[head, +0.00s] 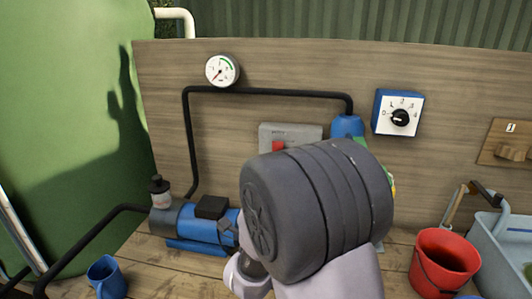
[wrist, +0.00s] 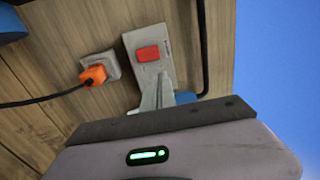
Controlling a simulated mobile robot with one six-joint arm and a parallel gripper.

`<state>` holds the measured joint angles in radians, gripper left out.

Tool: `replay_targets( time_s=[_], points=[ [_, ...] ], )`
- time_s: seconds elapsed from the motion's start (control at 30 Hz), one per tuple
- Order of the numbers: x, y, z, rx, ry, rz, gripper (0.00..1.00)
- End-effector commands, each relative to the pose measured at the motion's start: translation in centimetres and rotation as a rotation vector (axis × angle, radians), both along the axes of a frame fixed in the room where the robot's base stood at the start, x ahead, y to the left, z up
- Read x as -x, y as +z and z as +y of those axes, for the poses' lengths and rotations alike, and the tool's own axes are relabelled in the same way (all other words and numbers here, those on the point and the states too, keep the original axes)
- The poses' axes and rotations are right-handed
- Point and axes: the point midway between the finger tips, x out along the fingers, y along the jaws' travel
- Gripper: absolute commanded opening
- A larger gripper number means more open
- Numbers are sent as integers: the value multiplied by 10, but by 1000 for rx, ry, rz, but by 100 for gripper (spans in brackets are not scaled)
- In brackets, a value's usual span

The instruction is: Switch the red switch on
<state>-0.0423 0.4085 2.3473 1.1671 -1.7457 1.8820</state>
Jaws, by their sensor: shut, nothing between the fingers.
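The red switch (head: 279,147) is on a grey box (head: 305,132) on the wooden back board in the head view. My dark arm link hides the box's lower part there. In the wrist view the red switch (wrist: 148,53) shows whole, near the upper end of the grey box (wrist: 133,42). My gripper (wrist: 158,84) is shut and empty in the wrist view. Its fingertips overlap the box just below the switch in that picture; I cannot tell whether they touch it. My gripper's fingers are hidden behind my arm in the head view.
An orange plug (wrist: 95,75) sits in a socket beside the box. A black pipe (head: 270,91) runs above the box. A blue pump (head: 205,222) stands left of my arm, a red bucket (head: 442,262) right. A dial box (head: 398,113) and gauge (head: 222,70) are on the board.

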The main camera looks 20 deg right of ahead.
Motion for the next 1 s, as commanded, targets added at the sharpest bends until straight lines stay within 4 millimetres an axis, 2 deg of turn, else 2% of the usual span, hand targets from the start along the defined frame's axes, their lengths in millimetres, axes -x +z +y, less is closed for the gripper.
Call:
replay_targets(
  time_s=[0.17, 0.27, 0.7, 0.8, 1.0],
  points=[
    [-1, 1, -1, 1, 0, 1, 0],
    [-9, 4, -7, 0, -2, -1, 0],
    [-84, 21, -58, 1, -1, 0, 0],
    [-98, 24, -67, 1, 0, 0, 0],
    [-112, 27, -76, 1, 2, 1, 0]
  ],
)
